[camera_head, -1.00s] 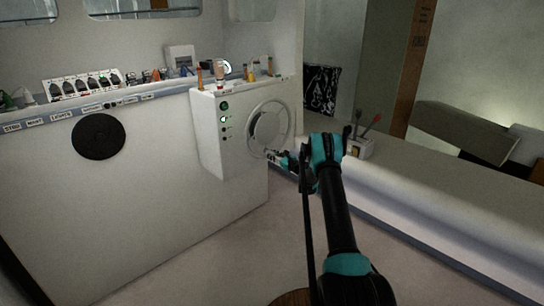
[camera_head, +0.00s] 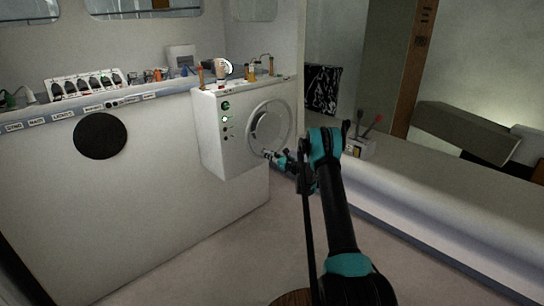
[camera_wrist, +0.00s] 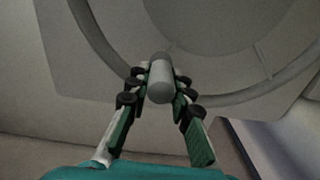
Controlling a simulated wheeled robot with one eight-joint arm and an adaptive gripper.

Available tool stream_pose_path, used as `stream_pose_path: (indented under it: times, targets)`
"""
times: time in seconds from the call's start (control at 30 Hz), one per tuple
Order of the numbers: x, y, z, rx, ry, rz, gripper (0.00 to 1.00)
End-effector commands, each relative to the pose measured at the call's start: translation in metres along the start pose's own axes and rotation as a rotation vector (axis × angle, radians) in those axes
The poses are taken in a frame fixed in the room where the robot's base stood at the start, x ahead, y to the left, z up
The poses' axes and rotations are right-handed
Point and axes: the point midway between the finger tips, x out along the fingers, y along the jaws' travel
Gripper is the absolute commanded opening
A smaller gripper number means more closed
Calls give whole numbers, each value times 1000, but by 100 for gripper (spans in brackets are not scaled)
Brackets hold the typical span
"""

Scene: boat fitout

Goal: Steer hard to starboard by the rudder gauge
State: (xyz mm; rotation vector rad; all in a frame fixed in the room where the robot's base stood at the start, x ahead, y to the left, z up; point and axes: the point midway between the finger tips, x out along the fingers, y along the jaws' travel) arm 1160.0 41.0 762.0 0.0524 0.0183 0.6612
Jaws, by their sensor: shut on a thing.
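The steering wheel (camera_head: 268,128) is a pale ring with a broad hub on the front of the white console box (camera_head: 222,150). A short grey cylindrical spinner knob (camera_wrist: 160,80) stands out from the rim. My gripper (camera_head: 271,156) is at the lower part of the wheel. In the wrist view my gripper (camera_wrist: 160,92) has its fingers closed on both sides of the knob. A small round lit dial (camera_head: 227,67), possibly the rudder gauge, sits on the console top; its reading is too small to tell.
Bottles and small fittings (camera_head: 250,72) stand on top of the box. A row of black switches (camera_head: 85,84) and a black round disc (camera_head: 100,136) are to the left. A pale bench (camera_head: 430,195) runs along the right, with a lever unit (camera_head: 359,148) on it.

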Motion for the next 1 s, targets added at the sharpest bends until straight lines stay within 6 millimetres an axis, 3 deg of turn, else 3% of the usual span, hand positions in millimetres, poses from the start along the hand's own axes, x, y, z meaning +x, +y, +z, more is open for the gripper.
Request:
stream_pose_path:
  times: [0.4, 0.77, 1.0]
  targets:
    - [0, 45, 28, 391, 1, 3, 0]
    - [-1, 70, 64, 734, 1, 2, 0]
    - [0, 80, 92, 728, 1, 2, 0]
